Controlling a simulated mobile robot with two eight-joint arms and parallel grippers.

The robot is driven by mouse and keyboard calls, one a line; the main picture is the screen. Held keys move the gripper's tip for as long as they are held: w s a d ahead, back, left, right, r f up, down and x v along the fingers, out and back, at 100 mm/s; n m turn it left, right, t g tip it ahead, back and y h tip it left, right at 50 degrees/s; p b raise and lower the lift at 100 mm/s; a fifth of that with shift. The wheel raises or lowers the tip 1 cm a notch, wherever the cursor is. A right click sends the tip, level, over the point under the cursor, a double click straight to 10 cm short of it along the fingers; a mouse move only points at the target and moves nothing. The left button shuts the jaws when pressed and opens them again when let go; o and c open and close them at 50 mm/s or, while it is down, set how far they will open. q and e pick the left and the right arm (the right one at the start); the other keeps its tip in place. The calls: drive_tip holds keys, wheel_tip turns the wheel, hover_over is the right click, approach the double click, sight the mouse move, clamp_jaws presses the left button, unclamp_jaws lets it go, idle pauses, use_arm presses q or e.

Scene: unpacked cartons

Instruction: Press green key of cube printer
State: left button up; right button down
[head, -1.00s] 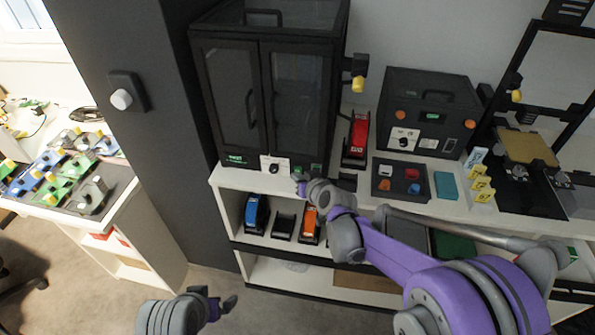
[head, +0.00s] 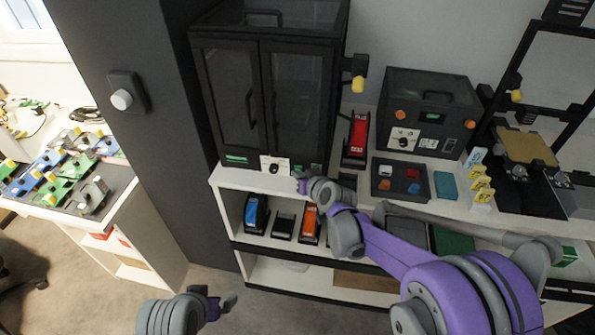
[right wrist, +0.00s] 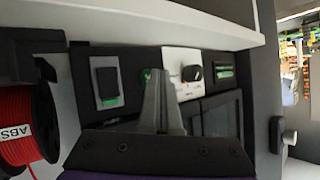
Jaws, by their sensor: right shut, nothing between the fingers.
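The cube printer is the large black cabinet with glass double doors (head: 270,95), at the back left of the white bench in the head view. Its lower front carries a small green display (head: 236,159), a white plate with a black knob (head: 273,168) and a green key (head: 315,167). My right gripper (head: 300,179) is shut and empty just in front of this strip. In the right wrist view its fingertips (right wrist: 158,77) are beside the green key (right wrist: 146,76) and partly cover it; contact cannot be told. My left gripper (head: 224,305) is low, over the floor; its opening is unclear.
A red spool (right wrist: 22,130) shows close to the gripper in the right wrist view.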

drive_tip(key=shift+s, duration=0.1)
idle(0.3)
drive_tip(key=shift+s+a, duration=0.2)
drive_tip(key=shift+s, duration=0.6)
drive_tip(key=s, duration=0.2)
drive_tip(key=s+a+b, duration=0.1)
drive_tip(key=s, duration=0.1)
drive_tip(key=shift+s, duration=0.4)
idle(0.4)
drive_tip(key=s+d+g+h, duration=0.1)
drive_tip(key=s+d+g, duration=0.1)
drive_tip(key=s+d, duration=0.3)
drive_tip(key=s+d+f+m+g+h, duration=0.1)
drive_tip(key=s+d, duration=0.5)
drive_tip(key=s, duration=0.8)
drive_tip(key=s+d+f+m+g+h, duration=0.1)
drive_tip(key=s+d+g+h, duration=0.1)
drive_tip(key=s+d, duration=0.4)
drive_tip(key=s+h, duration=0.1)
drive_tip(key=s, duration=0.3)
drive_tip(key=shift+g, duration=0.4)
